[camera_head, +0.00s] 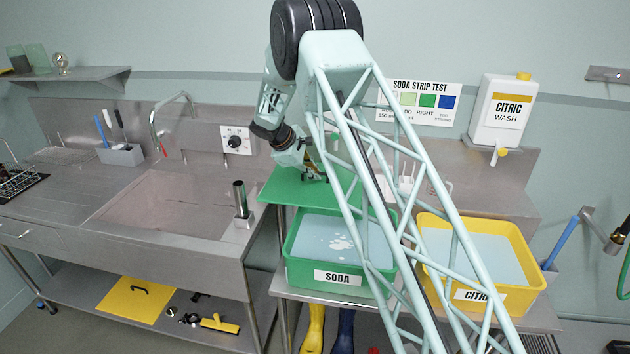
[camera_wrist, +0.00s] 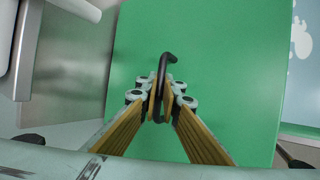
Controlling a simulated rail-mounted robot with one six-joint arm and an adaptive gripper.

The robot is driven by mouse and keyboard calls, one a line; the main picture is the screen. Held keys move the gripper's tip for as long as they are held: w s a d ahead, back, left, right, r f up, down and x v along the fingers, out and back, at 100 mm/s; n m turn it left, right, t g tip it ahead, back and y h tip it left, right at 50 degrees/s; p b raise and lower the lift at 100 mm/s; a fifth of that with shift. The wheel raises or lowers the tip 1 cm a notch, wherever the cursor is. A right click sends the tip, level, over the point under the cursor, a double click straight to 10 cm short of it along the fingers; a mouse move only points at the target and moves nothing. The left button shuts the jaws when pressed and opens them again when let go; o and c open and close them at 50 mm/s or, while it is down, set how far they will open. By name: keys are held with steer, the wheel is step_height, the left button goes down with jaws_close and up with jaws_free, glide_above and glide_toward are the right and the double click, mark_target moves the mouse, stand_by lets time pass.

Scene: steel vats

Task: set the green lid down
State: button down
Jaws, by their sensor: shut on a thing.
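The green lid (camera_head: 283,188) is a flat green panel, held roughly level above the back left of the green SODA vat (camera_head: 322,268). It overhangs the vat's left side towards the sink. My gripper (camera_head: 314,174) is shut on the lid's black hooked handle, which shows clearly between the fingers in the wrist view (camera_wrist: 161,100). The wrist view shows the green lid (camera_wrist: 220,70) filling most of the picture, with a bit of the vat's pale liquid at the right edge. The front of the vat is uncovered, showing pale blue liquid with white foam. I cannot tell whether the lid touches the vat's rim.
A yellow CITRIC vat (camera_head: 533,292) stands to the right on the same steel bench. A steel sink (camera_head: 170,207) lies to the left, with a metal cylinder (camera_head: 240,199) on its right edge. A yellow lid (camera_head: 137,299) lies on the lower shelf.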

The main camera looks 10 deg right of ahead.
mark_target(315, 182)
steer(key=shift+f, duration=1.35)
steer(key=shift+f, duration=0.15)
steer(key=c, duration=2.9)
jaws_free()
steer(key=shift+o, duration=0.2)
steer(key=shift+r, duration=0.2)
steer(key=v, duration=1.2)
steer(key=shift+d, duration=0.1)
